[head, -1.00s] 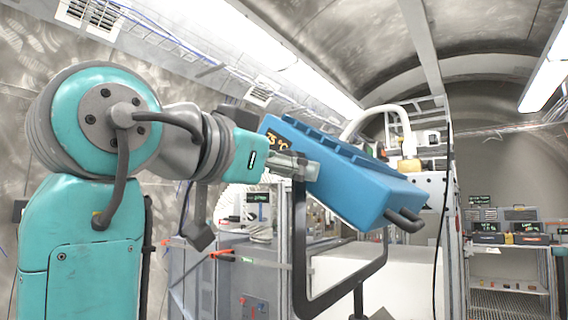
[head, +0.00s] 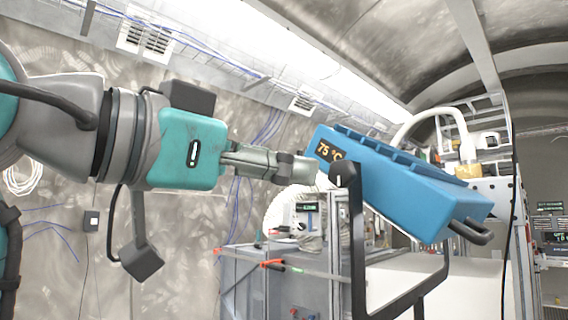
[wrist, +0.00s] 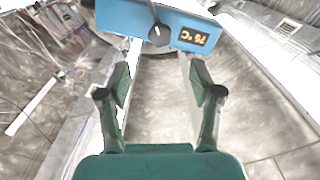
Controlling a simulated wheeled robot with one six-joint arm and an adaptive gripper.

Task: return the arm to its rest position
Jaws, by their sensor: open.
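My gripper (head: 296,168) is level in the head view, its fingers pointing right at the end of my teal and grey arm. In the wrist view my gripper (wrist: 160,85) has its two fingers spread apart with nothing between them. The blue heater box (head: 400,185) with a lit "75 °C" display and a dark knob (head: 343,174) is tilted on a dark frame. My fingertips are close to its knob side in the head view. In the wrist view the blue box (wrist: 125,18) and its knob (wrist: 159,34) lie beyond the fingertips, with a gap.
The dark bracket (head: 358,250) holds the blue box. A grey cabinet (head: 285,278) with orange-red handles stands below, and a white instrument (head: 307,215) sits behind. A pale curved hose (head: 440,115) rises behind the box.

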